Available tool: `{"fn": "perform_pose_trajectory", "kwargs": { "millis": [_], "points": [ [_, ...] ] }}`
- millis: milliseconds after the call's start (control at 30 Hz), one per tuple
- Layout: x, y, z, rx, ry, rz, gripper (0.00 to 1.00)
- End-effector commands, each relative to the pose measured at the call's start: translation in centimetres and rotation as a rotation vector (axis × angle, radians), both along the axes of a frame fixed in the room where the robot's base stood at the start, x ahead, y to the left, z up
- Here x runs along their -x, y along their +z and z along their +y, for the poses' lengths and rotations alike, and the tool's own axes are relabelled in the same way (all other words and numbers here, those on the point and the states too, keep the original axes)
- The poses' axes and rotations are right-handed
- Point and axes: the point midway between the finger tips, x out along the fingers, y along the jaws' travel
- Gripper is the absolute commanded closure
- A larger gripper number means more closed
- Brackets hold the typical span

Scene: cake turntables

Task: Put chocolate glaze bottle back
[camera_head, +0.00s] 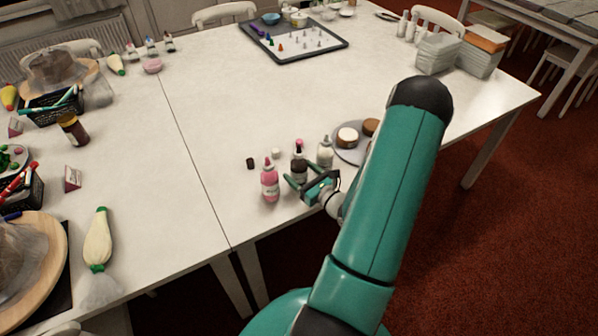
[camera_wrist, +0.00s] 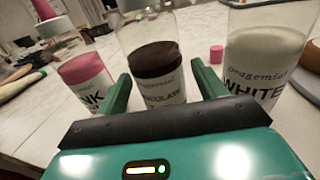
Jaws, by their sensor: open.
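The chocolate glaze bottle (camera_head: 299,167) stands upright on the white table, clear with dark brown glaze and a white label. It fills the middle of the wrist view (camera_wrist: 155,62). My gripper (camera_head: 299,181) is open at the bottle's near side, with one green finger on each side of its lower part. In the wrist view my gripper's fingers (camera_wrist: 163,88) show no clear contact with the bottle. The pink glaze bottle (camera_head: 269,183) stands to the left and the white glaze bottle (camera_head: 325,153) to the right, just outside the fingers.
A grey round plate (camera_head: 346,157) with cakes is to the right, partly behind my arm. A piping bag (camera_head: 98,240) lies left. The table's middle is clear.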

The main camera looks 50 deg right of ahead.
Motion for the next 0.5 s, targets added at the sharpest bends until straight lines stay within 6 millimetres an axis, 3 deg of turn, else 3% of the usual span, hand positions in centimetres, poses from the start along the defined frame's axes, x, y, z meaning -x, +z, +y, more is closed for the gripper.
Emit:
{"fn": "perform_pose_trajectory", "kwargs": {
  "millis": [300,500],
  "points": [
    [6.8,0.1,0.7,-0.002,-0.004,0.002,0.30],
    [10.0,0.1,1.0,-0.001,-0.003,0.001,0.30]
  ]
}}
